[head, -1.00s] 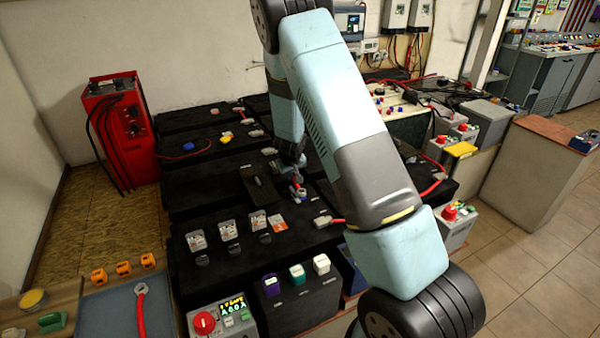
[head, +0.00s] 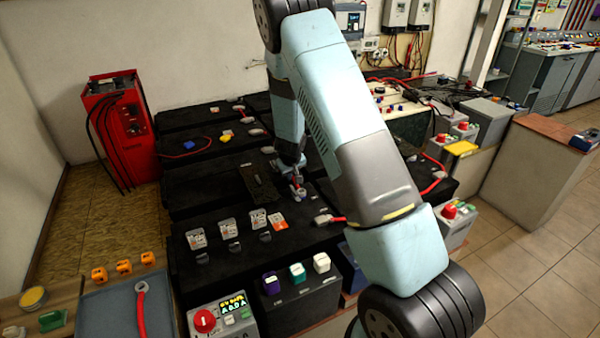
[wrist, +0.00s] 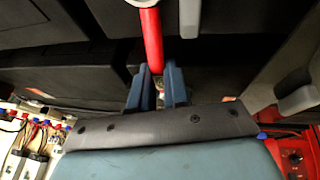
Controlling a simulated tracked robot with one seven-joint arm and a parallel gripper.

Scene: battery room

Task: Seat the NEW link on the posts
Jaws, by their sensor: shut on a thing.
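My gripper (head: 297,190) is low over the black battery row, right of a dark flat plate (head: 259,182). In the wrist view my two blue fingers (wrist: 163,88) are close together. A short red piece (wrist: 151,40) with a pale grey end at the top edge reaches down to them; they are shut on it. I cannot tell whether it is the NEW link, and the posts beneath are hidden by my arm. Another red link (head: 141,312) with a pale ring lug lies in the blue-grey tray (head: 108,312) at the lower left.
Several white cards and small grey parts line the near battery top (head: 225,262). A grey-booted red cable (head: 335,220) lies right of my gripper. A control box with a red knob (head: 204,322) stands in front. A red charger (head: 122,130) stands at the back left.

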